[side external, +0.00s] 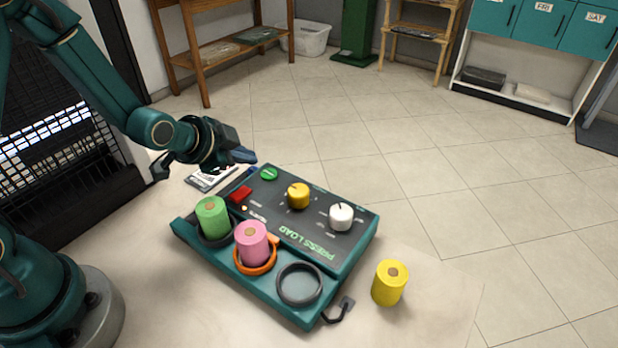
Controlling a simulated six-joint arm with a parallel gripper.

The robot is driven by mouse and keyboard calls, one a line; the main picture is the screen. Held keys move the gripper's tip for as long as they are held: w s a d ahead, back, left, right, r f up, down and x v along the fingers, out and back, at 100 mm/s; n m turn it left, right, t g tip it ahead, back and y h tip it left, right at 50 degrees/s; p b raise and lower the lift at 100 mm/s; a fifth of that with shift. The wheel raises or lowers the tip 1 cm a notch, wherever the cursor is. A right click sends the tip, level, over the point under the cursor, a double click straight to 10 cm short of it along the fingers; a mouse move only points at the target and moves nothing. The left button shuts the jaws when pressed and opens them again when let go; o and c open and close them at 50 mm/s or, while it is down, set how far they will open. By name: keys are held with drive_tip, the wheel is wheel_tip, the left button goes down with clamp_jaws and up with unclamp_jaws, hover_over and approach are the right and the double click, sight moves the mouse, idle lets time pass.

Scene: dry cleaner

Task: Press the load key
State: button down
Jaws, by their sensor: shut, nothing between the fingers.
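A teal control box (359,250) with a dark sloped top stands on the pale table. Its top shows the green words PRESS LOAD (304,242). A round green button (268,173) is at its far corner, and a red key (240,193) is at its left edge. A yellow knob (298,196) and a white knob (341,215) stand further right. The small labels are too small to read, so I cannot tell which control is the load key. My gripper (250,157) is shut and empty, above and just left of the green button, apparently not touching it.
On the box's front ledge, a green spool (212,218) and a pink spool (251,243) stand in rings; a dark ring (300,284) is empty. A yellow spool (389,283) stands on the table at right. Papers (206,181) lie behind the box.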

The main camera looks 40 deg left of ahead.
drive_tip(key=shift+f, duration=0.4)
drive_tip(key=shift+f, duration=0.4)
idle(0.7)
drive_tip(key=shift+r, duration=0.8)
drive_tip(key=shift+r, duration=2.5)
